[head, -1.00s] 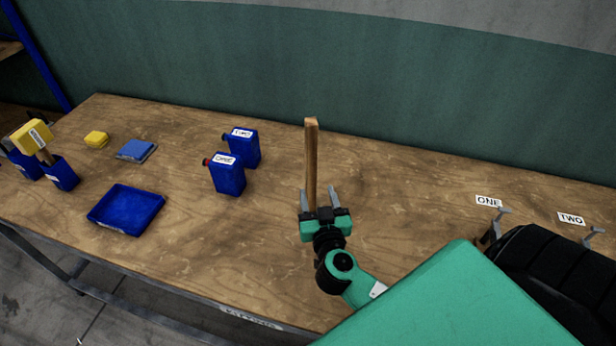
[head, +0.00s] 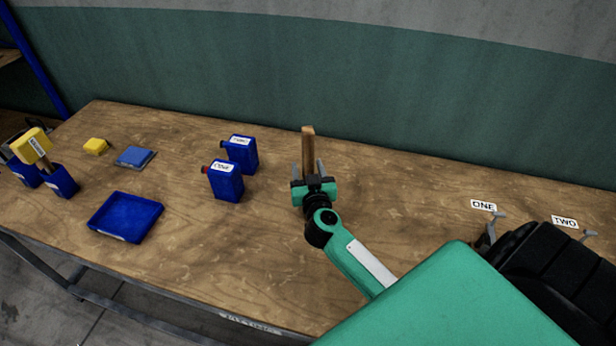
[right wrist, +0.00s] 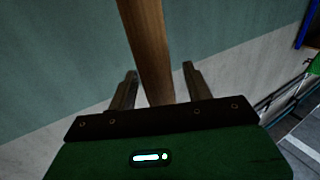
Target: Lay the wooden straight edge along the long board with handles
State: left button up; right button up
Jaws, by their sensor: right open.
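The wooden straight edge (head: 308,147) is a narrow brown strip that shows upright in the head view, above the middle of the bench. My right gripper (head: 308,166) is open, with one finger on each side of the strip. In the right wrist view the straight edge (right wrist: 148,45) runs up between the two spread fingers of my right gripper (right wrist: 159,72), with gaps on both sides. Its lower end is hidden by the gripper body. I cannot tell what holds it up. I see no long board with handles. My left gripper is not in view.
Two blue canisters (head: 226,182) (head: 241,156) stand left of the gripper. Labels ONE (head: 483,205) and TWO (head: 565,222) are at right.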

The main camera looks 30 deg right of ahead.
jog(key=shift+x, duration=0.8)
jog(key=shift+a, duration=0.1)
grip_shut()
jog(key=shift+r, duration=0.6)
notch_tip(320, 180, up, 19)
jog(key=p, duration=0.2)
jog(key=s+a+f+n+t+y+b, duration=0.1)
jog(key=s+a+f+n+y+b, duration=0.2)
jog(key=s+a+f+y, duration=0.4)
jog(key=s+a+f+n, duration=0.1)
jog(key=s+a+f, duration=0.7)
jog(key=f, duration=0.1)
jog(key=shift+a+f+n+t, duration=0.3)
jog(key=shift+f+n, duration=0.1)
